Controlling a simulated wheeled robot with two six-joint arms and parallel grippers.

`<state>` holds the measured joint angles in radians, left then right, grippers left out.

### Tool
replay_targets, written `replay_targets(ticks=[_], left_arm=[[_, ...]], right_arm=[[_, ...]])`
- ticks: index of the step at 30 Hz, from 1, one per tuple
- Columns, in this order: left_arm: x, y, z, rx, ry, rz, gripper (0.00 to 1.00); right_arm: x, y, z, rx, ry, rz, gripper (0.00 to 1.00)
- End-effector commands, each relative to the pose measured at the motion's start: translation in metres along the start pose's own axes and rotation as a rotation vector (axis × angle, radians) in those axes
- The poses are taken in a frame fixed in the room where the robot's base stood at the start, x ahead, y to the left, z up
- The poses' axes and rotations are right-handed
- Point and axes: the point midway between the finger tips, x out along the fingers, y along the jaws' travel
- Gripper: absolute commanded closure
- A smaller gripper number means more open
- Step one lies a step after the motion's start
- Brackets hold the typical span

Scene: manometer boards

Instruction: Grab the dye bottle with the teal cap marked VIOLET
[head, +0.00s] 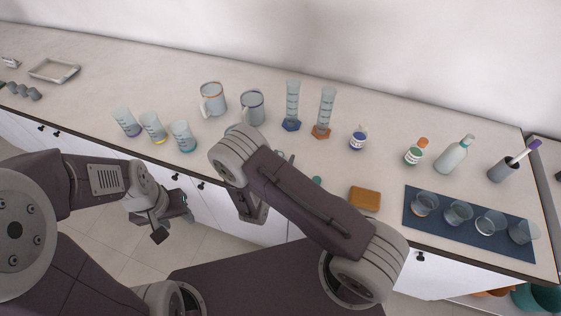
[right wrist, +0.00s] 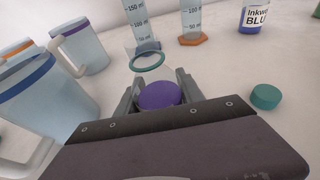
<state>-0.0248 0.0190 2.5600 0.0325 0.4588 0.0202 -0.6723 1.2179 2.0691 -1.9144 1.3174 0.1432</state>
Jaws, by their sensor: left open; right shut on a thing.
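My right gripper (right wrist: 157,92), in the right wrist view, is shut on a small clear bottle with purple contents (right wrist: 158,96) and a teal-ringed open mouth (right wrist: 148,62). Its label does not show, so I cannot read VIOLET. A loose teal cap (right wrist: 266,97) lies on the counter to the right of it; the cap also shows in the head view (head: 317,180). In the head view my right arm hides most of the bottle and the gripper. My left gripper (head: 173,226) is open and empty, in front of the counter at the left.
The blue inkwell (head: 358,139), a green-filled bottle with an orange cap (head: 414,155) and two measuring cylinders (head: 291,105) (head: 324,112) stand behind. Mugs (head: 212,100) and beakers (head: 153,127) are left. An orange-brown sponge (head: 364,199) and a blue mat (head: 415,226) with glasses are right.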

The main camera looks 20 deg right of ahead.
Motion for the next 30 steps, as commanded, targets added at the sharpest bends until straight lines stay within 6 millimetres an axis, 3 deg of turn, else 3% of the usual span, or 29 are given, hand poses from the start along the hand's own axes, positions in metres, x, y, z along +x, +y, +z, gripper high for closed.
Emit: replay_targets(ticks=[8, 18, 30], left_arm=[[0.001, 0.000, 0.000, 0.000, 0.000, 0.000, 0.53], [0.005, 0.000, 0.001, 0.000, 0.000, 0.000, 0.53], [0.013, 0.000, 0.001, 0.000, 0.000, 0.000, 0.53]], right_arm=[[-0.002, 0.000, 0.008, 0.002, 0.000, 0.000, 1.00], [-0.012, 0.000, 0.041, 0.003, -0.002, 0.000, 1.00], [-0.023, -0.053, 0.067, 0.000, 0.000, -0.002, 1.00]])
